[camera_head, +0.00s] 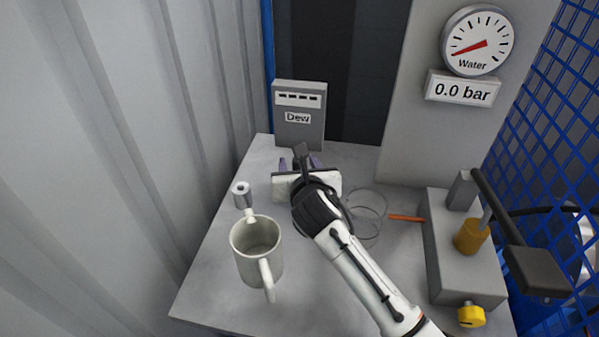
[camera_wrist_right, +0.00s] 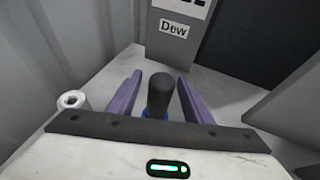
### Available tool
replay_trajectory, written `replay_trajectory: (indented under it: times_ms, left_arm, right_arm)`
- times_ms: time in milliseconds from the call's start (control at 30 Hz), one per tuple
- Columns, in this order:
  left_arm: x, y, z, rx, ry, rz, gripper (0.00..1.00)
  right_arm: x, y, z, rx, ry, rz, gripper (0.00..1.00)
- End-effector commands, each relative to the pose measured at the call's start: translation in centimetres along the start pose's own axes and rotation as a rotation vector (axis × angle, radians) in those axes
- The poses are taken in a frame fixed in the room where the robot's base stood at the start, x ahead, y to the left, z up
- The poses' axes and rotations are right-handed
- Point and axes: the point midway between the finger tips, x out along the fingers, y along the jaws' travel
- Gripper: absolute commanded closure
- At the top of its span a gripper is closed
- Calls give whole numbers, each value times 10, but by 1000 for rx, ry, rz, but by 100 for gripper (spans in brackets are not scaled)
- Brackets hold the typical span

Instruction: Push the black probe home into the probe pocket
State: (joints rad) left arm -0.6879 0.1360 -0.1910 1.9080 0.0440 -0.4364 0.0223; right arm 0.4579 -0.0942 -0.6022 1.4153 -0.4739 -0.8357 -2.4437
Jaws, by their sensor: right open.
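The black probe (camera_wrist_right: 160,92) shows in the right wrist view as a dark rounded cylinder with a blue part at its lower end. It also shows in the head view (camera_head: 300,152). My right gripper (camera_wrist_right: 158,79) has its two purple fingers apart, one on each side of the probe, with gaps visible. In the head view my right gripper (camera_head: 299,161) is over the back of the table, in front of the Dew box (camera_head: 299,101). A grey round fitting with a hole in its top (camera_head: 241,190) stands to the left; I cannot tell whether it is the probe pocket. My left gripper is out of view.
A pale mug (camera_head: 255,255) stands at the table's left front. A clear coil (camera_head: 368,205) and an orange rod (camera_head: 407,218) lie right of my gripper. A grey block (camera_head: 462,258) with a brass cylinder and black lever fills the right side. The gauge reads 0.0 bar.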

Motion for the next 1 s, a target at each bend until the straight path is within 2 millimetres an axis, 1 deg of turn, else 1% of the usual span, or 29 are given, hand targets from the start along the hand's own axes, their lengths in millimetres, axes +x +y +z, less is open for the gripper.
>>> replay_trajectory:
  times_ms: [33, 100, 200, 433, 467, 700, 733, 900, 1000]
  left_arm:
    - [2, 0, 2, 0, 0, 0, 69]
    - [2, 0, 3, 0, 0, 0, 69]
    - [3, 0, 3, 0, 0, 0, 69]
    - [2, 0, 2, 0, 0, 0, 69]
    - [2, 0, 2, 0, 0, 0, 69]
    - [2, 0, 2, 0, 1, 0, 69]
    - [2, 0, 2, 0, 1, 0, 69]
    - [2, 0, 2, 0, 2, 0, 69]
    - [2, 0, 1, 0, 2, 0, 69]
  right_arm:
    - [7, 0, -1, 0, 1, -1, 54]
    - [14, 1, -1, -1, 0, 1, 54]
    - [19, 0, -1, -1, 1, 0, 54]
    - [20, 0, 0, -1, 0, 1, 54]
    - [20, 0, 0, -1, 0, 1, 58]
    - [20, 0, -1, -1, 0, 1, 98]
    - [20, 0, 0, -1, -1, 1, 100]
    - [20, 0, 0, -1, -1, 1, 100]
    - [18, 0, 5, -2, -2, 0, 100]
